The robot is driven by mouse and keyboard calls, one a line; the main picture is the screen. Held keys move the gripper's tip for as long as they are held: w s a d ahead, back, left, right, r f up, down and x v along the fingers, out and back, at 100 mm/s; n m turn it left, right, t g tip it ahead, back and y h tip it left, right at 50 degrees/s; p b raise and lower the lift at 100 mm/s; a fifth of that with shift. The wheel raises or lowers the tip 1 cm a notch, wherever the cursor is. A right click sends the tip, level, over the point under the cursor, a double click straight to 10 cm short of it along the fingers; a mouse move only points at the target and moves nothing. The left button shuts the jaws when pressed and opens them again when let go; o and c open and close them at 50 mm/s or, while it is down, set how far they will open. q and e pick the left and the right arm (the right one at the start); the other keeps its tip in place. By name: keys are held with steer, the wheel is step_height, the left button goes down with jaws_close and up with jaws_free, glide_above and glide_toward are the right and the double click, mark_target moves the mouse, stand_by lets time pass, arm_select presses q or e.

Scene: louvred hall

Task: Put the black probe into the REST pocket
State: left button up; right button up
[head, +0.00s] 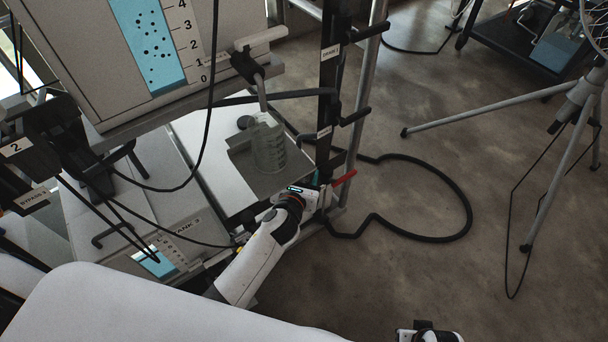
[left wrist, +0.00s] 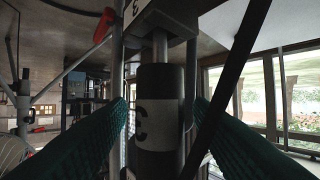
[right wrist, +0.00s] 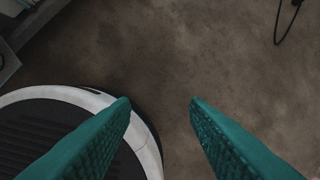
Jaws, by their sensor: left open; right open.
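My left gripper (head: 318,188) is beside the lower end of a dark upright post at the bench's edge. In the left wrist view its two teal fingers stand apart on either side of a black cylinder (left wrist: 158,85) with a white label; contact cannot be told. The cylinder hangs from a rod under a dark block (left wrist: 158,18). I cannot tell whether this cylinder is the black probe. No label reading REST can be made out, so I cannot place the pocket. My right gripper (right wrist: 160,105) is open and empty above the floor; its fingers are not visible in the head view.
A glass beaker (head: 268,150) stands on a tray left of the post. A red handle (head: 343,178) sticks out near my left gripper. A large tank with a blue scale (head: 150,45) is at upper left. A black hose (head: 468,205) loops on the floor, near a tripod (head: 575,105).

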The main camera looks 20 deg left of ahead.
stand_by(0.4)
arm_select(q)
steer(key=shift+c, duration=0.6)
jaws_close()
arm_select(e)
steer(key=shift+w+f, duration=0.15)
steer(key=shift+f, duration=0.35)
steer(key=shift+s, duration=0.2)
steer(key=shift+s+f, duration=0.15)
steer(key=shift+s, duration=0.15)
steer(key=shift+w, duration=0.35)
